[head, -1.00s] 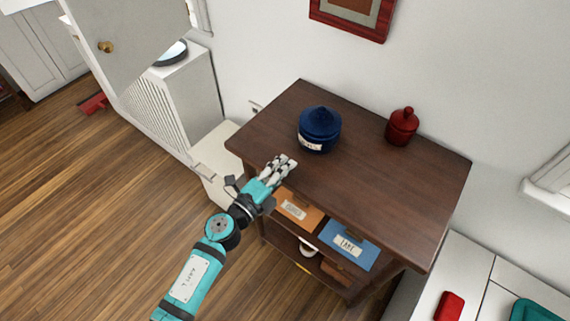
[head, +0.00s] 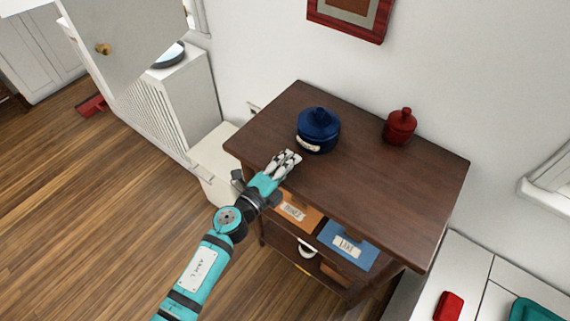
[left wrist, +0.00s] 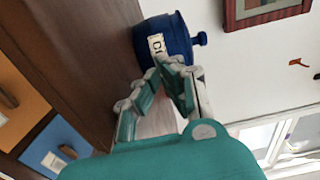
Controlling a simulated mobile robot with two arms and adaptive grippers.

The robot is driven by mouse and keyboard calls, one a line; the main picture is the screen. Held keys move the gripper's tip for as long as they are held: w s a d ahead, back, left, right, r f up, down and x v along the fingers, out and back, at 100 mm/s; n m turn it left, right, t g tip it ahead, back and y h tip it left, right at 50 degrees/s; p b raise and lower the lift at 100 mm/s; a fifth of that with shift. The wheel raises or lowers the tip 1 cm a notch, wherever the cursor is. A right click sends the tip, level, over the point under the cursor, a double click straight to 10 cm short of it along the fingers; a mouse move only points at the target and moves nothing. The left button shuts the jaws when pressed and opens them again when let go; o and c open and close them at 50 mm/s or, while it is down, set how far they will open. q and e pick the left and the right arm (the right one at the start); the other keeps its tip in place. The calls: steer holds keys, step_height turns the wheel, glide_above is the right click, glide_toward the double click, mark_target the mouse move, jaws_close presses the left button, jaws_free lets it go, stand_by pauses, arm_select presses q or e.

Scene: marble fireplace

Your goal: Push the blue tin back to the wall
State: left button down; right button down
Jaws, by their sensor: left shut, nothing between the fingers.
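The blue tin (head: 318,131) with a knobbed lid and a pale label stands upright on the dark wooden cabinet top (head: 375,178), left of its middle. It also shows in the left wrist view (left wrist: 172,34), just beyond my fingers. My left gripper (head: 292,158) is shut and empty over the front part of the top, just in front of the tin. In the head view a small gap seems to lie between fingertips and tin; whether they touch is hard to tell. The white wall (head: 440,75) rises behind the cabinet. My right gripper is not in view.
A red lidded jar (head: 400,127) stands right of the tin near the back edge. A red-framed picture (head: 349,17) hangs on the wall above. Orange (head: 292,208) and blue (head: 347,246) labelled boxes sit under the top. The top behind the tin looks clear.

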mark_target(305, 145)
arm_select(q)
steer(key=shift+x, duration=1.85)
steer(key=shift+b+x, duration=0.75)
steer(key=shift+x, duration=1.9)
steer(key=shift+s+d, duration=0.1)
steer(key=shift+d, duration=0.1)
steer(key=shift+b+x, duration=0.7)
steer(key=shift+x, duration=1.05)
steer(key=shift+d, duration=0.1)
steer(key=shift+w+d, duration=0.1)
steer(key=shift+w, duration=0.2)
steer(key=shift+w+d+b, duration=0.35)
steer(key=shift+w+b, duration=0.1)
steer(key=shift+b, duration=0.1)
steer(key=shift+w+d, duration=0.1)
